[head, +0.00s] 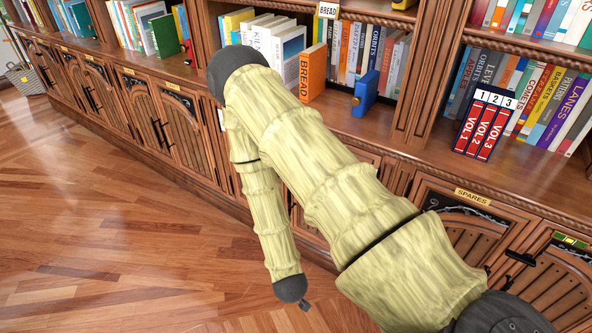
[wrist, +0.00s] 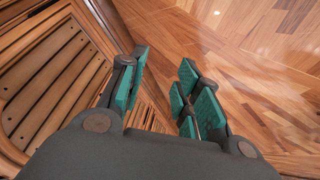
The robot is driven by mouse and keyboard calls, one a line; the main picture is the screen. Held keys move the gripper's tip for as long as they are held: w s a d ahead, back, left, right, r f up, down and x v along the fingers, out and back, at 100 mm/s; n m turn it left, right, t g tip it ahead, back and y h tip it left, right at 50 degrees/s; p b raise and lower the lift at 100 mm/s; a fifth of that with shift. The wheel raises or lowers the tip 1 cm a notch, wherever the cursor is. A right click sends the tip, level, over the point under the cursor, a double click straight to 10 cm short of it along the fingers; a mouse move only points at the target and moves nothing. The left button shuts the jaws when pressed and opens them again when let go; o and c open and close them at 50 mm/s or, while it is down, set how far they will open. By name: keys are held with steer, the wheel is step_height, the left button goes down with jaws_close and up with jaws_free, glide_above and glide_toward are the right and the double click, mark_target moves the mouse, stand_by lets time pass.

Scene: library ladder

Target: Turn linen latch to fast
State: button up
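I cannot make out a latch marked linen in either view. In the wrist view, my gripper (wrist: 164,78) is open and empty, its teal-padded fingers apart. A slatted wooden cupboard door (wrist: 50,85) fills the left of that view, beside the fingers, and no latch shows there. In the head view, my arm crosses the middle and hides part of the cupboard row; I cannot make out the gripper's fingers there. A small plate with green and yellow parts (head: 570,240) sits on a cupboard door at the far right; its wording is not readable.
A cupboard labelled SPARES (head: 473,197) has a black handle (head: 520,258) near its right edge. Shelves above hold books, an orange BREAD book (head: 313,72), a blue object (head: 366,93) and red volumes (head: 483,125). A basket (head: 28,78) stands far left. The wooden floor (head: 110,240) is clear.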

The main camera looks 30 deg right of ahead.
steer(key=w+d+r+m+t+h+b, duration=0.1)
steer(key=w+d+m+t+h+b, duration=0.2)
steer(key=w, duration=0.8)
steer(key=w+d+r+m+t+h+b, duration=0.1)
steer(key=w+d+r+t+h+b, duration=0.3)
steer(key=w, duration=0.7)
steer(key=w+d+r+m+g+h+b, duration=0.5)
steer(key=w+d+r+m+h+b, duration=0.2)
steer(key=w+d+r, duration=0.15)
steer(key=x, duration=0.9)
steer(key=shift+w+f+b, duration=0.3)
steer(key=shift+w+b, duration=0.1)
steer(key=shift+w, duration=0.05)
jaws_close()
